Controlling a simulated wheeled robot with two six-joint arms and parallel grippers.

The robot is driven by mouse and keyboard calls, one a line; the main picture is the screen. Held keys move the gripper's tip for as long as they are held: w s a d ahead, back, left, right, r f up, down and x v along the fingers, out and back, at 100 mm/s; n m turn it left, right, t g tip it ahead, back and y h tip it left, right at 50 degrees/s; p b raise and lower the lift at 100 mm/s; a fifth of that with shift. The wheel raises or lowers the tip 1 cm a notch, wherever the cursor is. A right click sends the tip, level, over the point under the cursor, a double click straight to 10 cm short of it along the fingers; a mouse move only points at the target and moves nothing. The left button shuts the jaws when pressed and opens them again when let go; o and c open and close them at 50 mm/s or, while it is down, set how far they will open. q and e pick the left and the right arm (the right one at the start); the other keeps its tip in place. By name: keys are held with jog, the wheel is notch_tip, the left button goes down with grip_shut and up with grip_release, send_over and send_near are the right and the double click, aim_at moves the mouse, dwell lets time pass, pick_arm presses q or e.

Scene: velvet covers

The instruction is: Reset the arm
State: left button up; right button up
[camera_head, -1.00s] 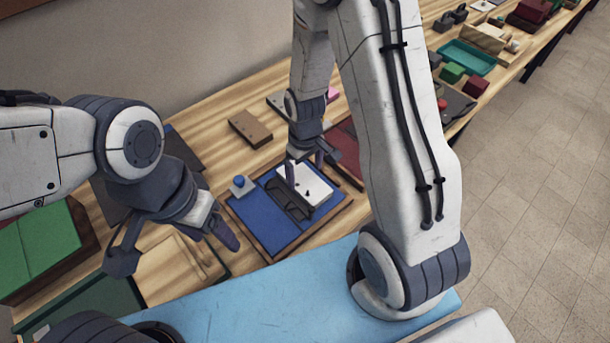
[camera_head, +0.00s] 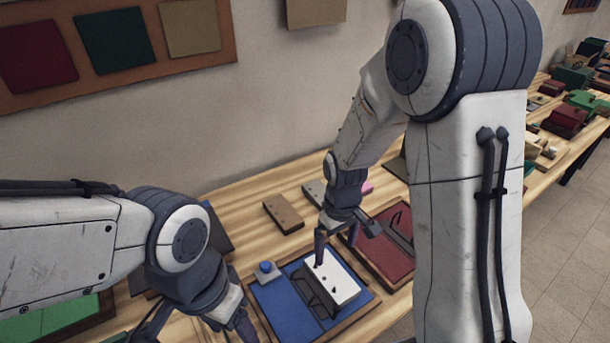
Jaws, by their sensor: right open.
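My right gripper (camera_head: 346,238) is open and empty. It hovers above the far edge of a white block (camera_head: 340,277), with its fingers spread apart. The white block lies on a blue velvet-covered board (camera_head: 278,306) with a wooden rim. A dark flat piece lies along the block's near left side. My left gripper (camera_head: 200,325) hangs at the bottom left with its fingers spread and nothing seen between them. Its lower part is cut off by the frame.
A blue knob on a grey base (camera_head: 267,271) sits at the blue board's corner. A brown block (camera_head: 284,214) lies behind. A red board (camera_head: 378,261) lies to the right. Boards with colored panels hang on the wall (camera_head: 270,110). My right arm hides much of the table's right side.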

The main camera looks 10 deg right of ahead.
jog(key=s+a+r+n, duration=0.1)
jog(key=s+a+r, duration=0.4)
jog(key=s, duration=0.4)
jog(key=s+a+r+n+y, duration=0.1)
jog(key=s+a+r+n, duration=0.1)
jog(key=s+a+r, duration=0.4)
jog(key=s+a, duration=0.1)
jog(key=s, duration=0.2)
jog(key=shift+a, duration=0.25)
